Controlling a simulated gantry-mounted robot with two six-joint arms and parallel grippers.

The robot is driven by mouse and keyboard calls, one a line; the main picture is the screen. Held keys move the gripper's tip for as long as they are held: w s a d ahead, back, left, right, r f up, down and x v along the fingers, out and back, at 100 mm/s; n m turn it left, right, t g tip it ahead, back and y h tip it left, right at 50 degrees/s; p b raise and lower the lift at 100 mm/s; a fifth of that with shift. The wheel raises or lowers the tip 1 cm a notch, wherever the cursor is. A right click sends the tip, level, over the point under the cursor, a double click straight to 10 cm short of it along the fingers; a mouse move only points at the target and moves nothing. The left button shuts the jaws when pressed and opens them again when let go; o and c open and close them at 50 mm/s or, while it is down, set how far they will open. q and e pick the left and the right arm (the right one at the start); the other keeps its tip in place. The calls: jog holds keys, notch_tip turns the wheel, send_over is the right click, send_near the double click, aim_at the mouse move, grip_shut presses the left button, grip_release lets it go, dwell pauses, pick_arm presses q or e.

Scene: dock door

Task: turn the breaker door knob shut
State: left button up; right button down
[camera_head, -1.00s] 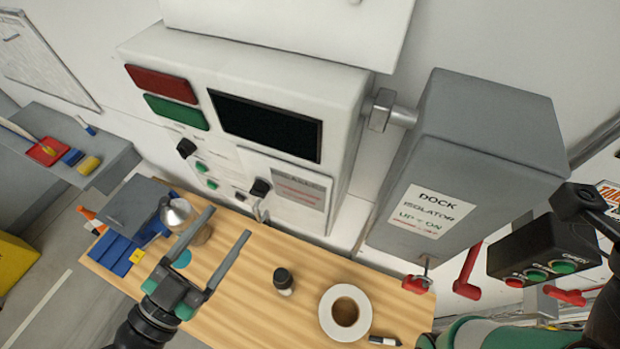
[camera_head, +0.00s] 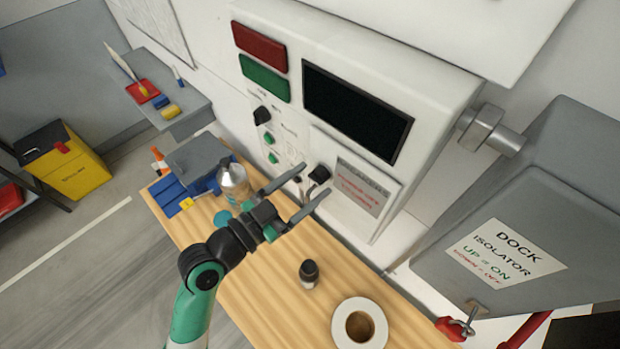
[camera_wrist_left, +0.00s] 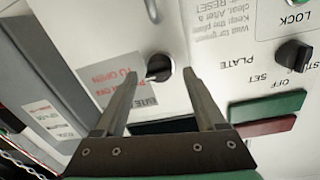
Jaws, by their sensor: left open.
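The breaker door knob (camera_head: 319,174) is a black knob on a small door low on the white control panel, beside a grey label (camera_head: 359,188) with red print. It also shows in the left wrist view (camera_wrist_left: 158,67), with its pale pointer side turned to the lower left. My left gripper (camera_head: 315,180) is open, its two fingertips close to the knob. In the wrist view the knob lies between the fingertips, with a gap on each side. I cannot tell whether the tips reach past its face. My right gripper is out of view.
A second black knob (camera_head: 262,115) and green buttons sit left of the door. A metal bottle (camera_head: 232,180), a small dark jar (camera_head: 309,273) and a tape roll (camera_head: 360,325) stand on the wooden bench (camera_head: 265,300). The grey isolator box (camera_head: 530,225) juts out at right.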

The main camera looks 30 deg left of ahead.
pick_arm(q)
jog(key=shift+w+d, duration=0.2)
jog(key=shift+w, duration=0.25)
grip_shut()
